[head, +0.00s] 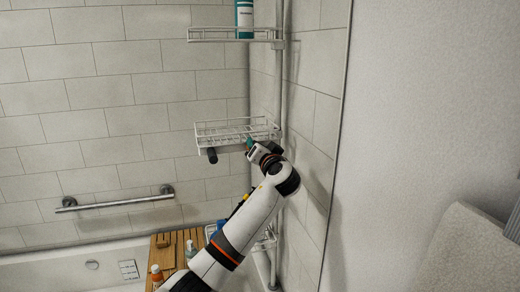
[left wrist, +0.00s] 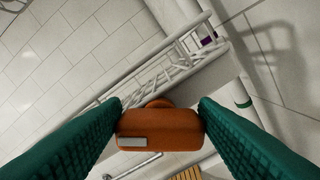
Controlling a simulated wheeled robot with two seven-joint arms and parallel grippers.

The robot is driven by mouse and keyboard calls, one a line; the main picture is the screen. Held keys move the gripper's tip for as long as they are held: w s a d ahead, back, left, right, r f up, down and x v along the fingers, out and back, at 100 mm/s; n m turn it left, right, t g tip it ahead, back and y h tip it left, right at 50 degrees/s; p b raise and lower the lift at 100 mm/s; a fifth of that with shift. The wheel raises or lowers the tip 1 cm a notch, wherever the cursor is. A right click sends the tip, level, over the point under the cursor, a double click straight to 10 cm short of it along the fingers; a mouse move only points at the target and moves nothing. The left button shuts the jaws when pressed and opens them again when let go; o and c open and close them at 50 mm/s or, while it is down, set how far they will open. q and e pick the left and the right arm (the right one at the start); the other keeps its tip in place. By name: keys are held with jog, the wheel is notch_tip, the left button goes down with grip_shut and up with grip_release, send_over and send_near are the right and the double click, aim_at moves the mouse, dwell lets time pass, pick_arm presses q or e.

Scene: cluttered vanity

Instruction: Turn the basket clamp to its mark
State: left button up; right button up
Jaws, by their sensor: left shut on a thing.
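The basket clamp (left wrist: 160,124) is an orange-brown block with a pale grey plate on its front, seen in the left wrist view. My left gripper (left wrist: 160,108) has its green ribbed fingers on either side of it, shut on it. In the head view my left gripper (head: 250,144) is at the front right of the white wire basket (head: 222,134), beside the pole (head: 283,95); the clamp is hidden there. The basket also shows behind the clamp in the left wrist view (left wrist: 155,72). A green band (left wrist: 243,103) is on the pole. My right gripper is not in view.
A dark cylinder (head: 212,155) hangs below the basket's left front. An upper rack (head: 225,36) holds a teal and white bottle (head: 244,18). A grab bar (head: 118,202) is on the tiled wall. A wooden tray (head: 165,255) with bottles lies across the tub below.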

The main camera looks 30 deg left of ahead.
pick_arm(q)
jog(key=m+p, duration=0.1)
jog(key=m, duration=0.2)
jog(key=m+p, duration=0.2)
jog(key=m, duration=0.2)
jog(key=m+p, duration=0.1)
jog(key=m, duration=0.2)
jog(key=shift+w+d+f+m, duration=0.1)
jog(key=shift+w+f+m, duration=0.1)
jog(key=shift+f+m, duration=0.1)
jog(key=shift+p, duration=0.35)
jog(key=o, duration=1)
jog(key=shift+s, duration=0.1)
jog(key=shift+d+f, duration=0.1)
